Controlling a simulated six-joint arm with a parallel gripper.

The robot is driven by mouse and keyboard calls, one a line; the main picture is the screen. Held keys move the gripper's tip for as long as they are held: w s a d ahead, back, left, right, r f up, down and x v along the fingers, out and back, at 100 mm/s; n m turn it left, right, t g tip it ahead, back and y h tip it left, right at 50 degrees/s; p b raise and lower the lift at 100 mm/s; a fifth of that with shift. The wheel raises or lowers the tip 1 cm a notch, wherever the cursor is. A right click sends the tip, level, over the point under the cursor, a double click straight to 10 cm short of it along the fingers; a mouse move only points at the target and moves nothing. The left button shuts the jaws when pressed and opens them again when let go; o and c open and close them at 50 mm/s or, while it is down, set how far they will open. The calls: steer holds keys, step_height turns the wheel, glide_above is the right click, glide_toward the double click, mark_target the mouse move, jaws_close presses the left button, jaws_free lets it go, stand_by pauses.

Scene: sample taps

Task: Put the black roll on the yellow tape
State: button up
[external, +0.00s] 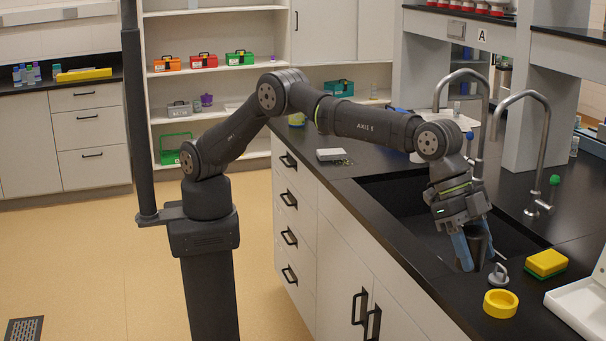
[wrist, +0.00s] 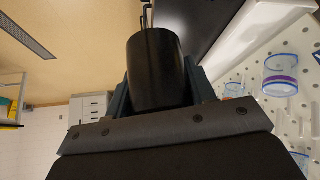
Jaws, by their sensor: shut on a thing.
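The black roll (wrist: 157,70) is a smooth dark cylinder. My gripper (external: 473,252) is shut on it, with a blue finger on each side. In the external view the black roll (external: 479,238) is partly hidden by the fingers and is held above the counter's front edge, beside the sink. The yellow tape (external: 501,303) is a ring lying flat on the black counter near its front edge. It is below and to the right of my gripper, apart from the roll. I cannot make out the yellow tape in the wrist view.
A small grey fitting (external: 498,276) stands between my gripper and the yellow tape. A yellow-green sponge (external: 546,263) lies behind the tape, and a white tray (external: 582,308) is to its right. The sink (external: 405,208) has tall curved taps (external: 541,120) behind it.

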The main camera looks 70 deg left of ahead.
steer(key=shift+w+a+f, duration=0.2)
steer(key=shift+w+f, duration=5.2)
steer(key=shift+w, duration=0.2)
steer(key=shift+f, duration=0.15)
steer(key=shift+f, duration=0.15)
steer(key=o, duration=1)
